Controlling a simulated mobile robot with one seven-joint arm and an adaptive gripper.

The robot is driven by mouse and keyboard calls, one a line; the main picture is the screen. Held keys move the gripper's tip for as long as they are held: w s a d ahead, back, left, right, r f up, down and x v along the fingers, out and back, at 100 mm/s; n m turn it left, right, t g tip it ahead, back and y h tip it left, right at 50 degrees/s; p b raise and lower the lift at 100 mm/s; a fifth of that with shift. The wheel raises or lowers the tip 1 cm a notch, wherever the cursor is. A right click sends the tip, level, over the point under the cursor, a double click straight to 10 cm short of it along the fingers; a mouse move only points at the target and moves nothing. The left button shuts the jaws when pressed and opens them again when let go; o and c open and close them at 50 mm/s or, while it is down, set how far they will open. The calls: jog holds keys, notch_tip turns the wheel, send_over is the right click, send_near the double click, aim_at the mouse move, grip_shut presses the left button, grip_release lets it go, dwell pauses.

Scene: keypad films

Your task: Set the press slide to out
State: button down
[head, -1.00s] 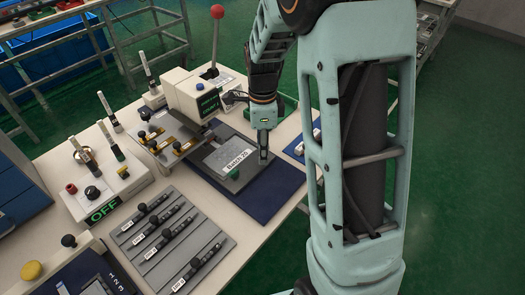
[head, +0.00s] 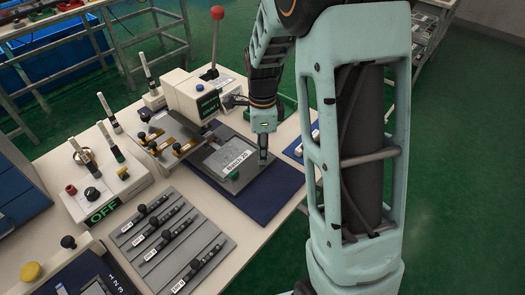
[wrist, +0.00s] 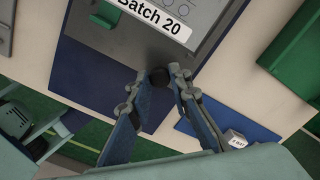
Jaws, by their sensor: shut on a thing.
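The press slide is a grey plate (head: 215,163) with a white "Batch 20" label, sticking out from the white press (head: 190,95) over a dark blue mat (head: 272,188). The plate and label also show in the wrist view (wrist: 200,18). A black knob (wrist: 159,77) is at the plate's near edge. My gripper (head: 263,161) is at that edge, pointing down. In the wrist view my gripper (wrist: 158,79) has its fingertips on either side of the knob and is shut on it. The knob is hidden in the head view.
The press has a red-knobbed lever (head: 217,13). To the left are a white control box (head: 105,180) showing OFF and a grey rack (head: 170,238) with several black-knobbed sliders. The blue mat is bare on the right.

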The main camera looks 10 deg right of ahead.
jog(key=s+d, duration=0.2)
jog(key=s, duration=0.1)
jog(key=s+d, duration=0.2)
jog(key=s, duration=0.1)
jog(key=s+d, duration=0.2)
jog(key=s, duration=0.1)
jog(key=shift+s+d, duration=0.1)
jog(key=shift+d, duration=0.25)
jog(key=c, duration=1.8)
grip_release()
jog(key=shift+s+d, duration=0.1)
jog(key=shift+o, duration=0.2)
jog(key=shift+r, duration=0.3)
notch_tip(320, 180, up, 11)
jog(key=shift+r, duration=0.2)
